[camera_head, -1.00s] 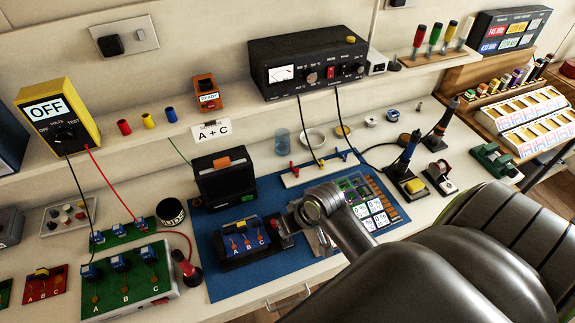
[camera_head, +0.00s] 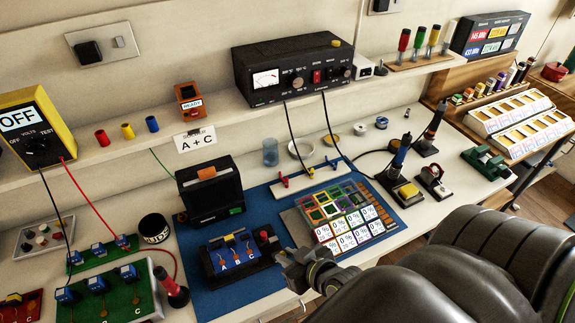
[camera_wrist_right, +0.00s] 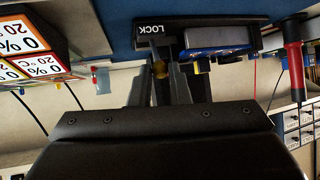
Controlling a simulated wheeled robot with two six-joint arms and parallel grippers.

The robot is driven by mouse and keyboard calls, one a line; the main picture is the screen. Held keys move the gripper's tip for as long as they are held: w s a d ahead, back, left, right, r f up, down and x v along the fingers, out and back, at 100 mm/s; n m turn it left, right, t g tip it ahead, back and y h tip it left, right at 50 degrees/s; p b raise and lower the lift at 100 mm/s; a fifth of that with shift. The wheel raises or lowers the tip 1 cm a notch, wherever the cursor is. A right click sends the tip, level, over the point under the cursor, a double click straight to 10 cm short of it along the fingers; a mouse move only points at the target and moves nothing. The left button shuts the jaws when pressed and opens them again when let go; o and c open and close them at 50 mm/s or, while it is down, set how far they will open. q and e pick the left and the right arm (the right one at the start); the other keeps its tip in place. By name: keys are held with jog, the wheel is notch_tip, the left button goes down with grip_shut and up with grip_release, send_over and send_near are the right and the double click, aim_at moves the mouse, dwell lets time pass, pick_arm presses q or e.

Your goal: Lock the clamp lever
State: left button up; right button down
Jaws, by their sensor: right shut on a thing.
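The clamp fixture (camera_head: 243,275) is a black base on the blue mat, holding a blue board (camera_head: 228,254) marked A, B, C. A red knob (camera_head: 264,234) stands at its right end. In the right wrist view a black plate labelled LOCK (camera_wrist_right: 157,28) lies just beyond the fingertips. My right gripper (camera_head: 288,262) is at the fixture's front right; its fingers also show in the wrist view (camera_wrist_right: 160,62). They are shut on the clamp lever, of which only a small brownish-yellow part (camera_wrist_right: 160,69) shows between them. My left gripper is not in view.
A tray of percent-marked bins (camera_head: 345,225) sits right of the fixture. A black case (camera_head: 208,190) stands behind it. A red-handled probe (camera_head: 170,288) and green board (camera_head: 110,300) are to the left. Soldering tools (camera_head: 400,185) stand at the back right.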

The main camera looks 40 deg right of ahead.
dwell(0.4)
jog(key=c, duration=1.4)
grip_release()
jog(key=shift+o, duration=0.2)
jog(key=shift+s, duration=0.1)
jog(key=p+v, duration=0.2)
jog(key=v, duration=1.5)
jog(key=shift+s, duration=0.2)
